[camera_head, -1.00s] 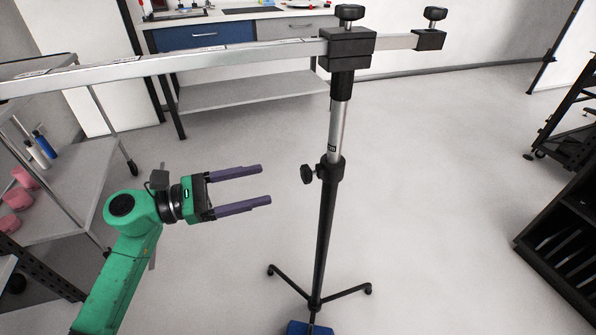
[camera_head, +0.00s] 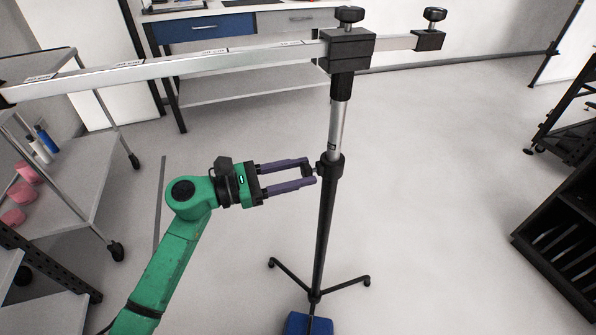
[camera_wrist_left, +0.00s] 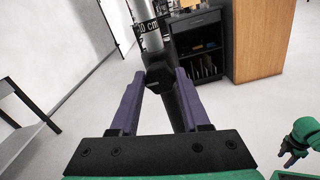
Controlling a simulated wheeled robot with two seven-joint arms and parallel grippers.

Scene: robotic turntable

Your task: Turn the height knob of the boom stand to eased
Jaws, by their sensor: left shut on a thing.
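The boom stand (camera_head: 322,235) stands upright on the floor at the middle of the head view. Its silver inner tube (camera_head: 337,128) rises from a black collar (camera_head: 331,160) to the clamp block that carries the long boom. The height knob (camera_wrist_left: 158,77) is a dark knob on the collar's left side. My left gripper (camera_head: 311,172) has its purple fingers on either side of this knob and is shut on it. The fingers hide much of the knob in the head view. My right arm shows at the right of the wrist view, with its gripper (camera_wrist_left: 288,158) small and empty-looking.
The boom (camera_head: 180,66) crosses above my left arm. A cart (camera_head: 95,185) with pink objects and bottles is at the left. A workbench (camera_head: 245,85) stands behind. A black shelf (camera_head: 570,240) is at the right. The stand's legs spread low over open floor.

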